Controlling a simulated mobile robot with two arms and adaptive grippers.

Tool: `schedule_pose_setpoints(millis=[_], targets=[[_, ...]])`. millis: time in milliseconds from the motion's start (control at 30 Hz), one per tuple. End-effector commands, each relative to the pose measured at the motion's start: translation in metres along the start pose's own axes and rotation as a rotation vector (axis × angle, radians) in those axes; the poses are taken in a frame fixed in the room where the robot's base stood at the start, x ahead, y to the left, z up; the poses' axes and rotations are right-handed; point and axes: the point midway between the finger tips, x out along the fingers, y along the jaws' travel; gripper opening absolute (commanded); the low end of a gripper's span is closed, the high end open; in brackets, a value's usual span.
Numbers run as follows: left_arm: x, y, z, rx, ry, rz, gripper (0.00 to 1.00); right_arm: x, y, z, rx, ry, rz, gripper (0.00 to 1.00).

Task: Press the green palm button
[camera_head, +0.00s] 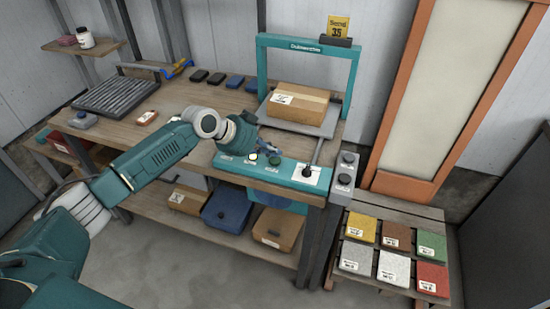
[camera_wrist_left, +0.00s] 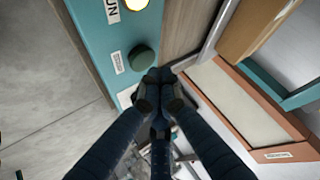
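The green palm button (camera_head: 275,160) is a round dark green cap on the teal control panel (camera_head: 240,166) at the bench's front edge. It also shows in the left wrist view (camera_wrist_left: 142,59), beside a white label. My left gripper (camera_head: 268,149) is just behind the button in the head view. In the left wrist view the dark fingertips (camera_wrist_left: 158,88) are together with nothing between them, just below and right of the button. They look apart from it, but their height over the panel is hard to tell. My right gripper is not in view.
A lit yellow-white lamp (camera_head: 253,157) sits left of the button. A lever with a black knob (camera_head: 307,172) is to its right. Behind stand a cardboard box (camera_head: 297,102) on a plate and a teal frame (camera_head: 262,65). A grey box with black buttons (camera_head: 343,177) hangs at the right.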

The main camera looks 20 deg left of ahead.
Motion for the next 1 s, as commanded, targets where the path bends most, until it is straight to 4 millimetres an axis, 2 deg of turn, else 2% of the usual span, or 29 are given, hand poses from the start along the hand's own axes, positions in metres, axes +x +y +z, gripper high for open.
schedule_pose_setpoints(millis=[267,767,1000], targets=[[-0.001,0.000,-0.001,0.000,0.001,0.000,0.00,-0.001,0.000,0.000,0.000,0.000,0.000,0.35],[-0.033,-0.013,-0.032,0.000,0.001,-0.001,0.00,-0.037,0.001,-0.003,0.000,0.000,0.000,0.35],[-0.035,-0.014,-0.033,0.000,0.000,0.000,0.00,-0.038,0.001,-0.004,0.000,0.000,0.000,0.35]])
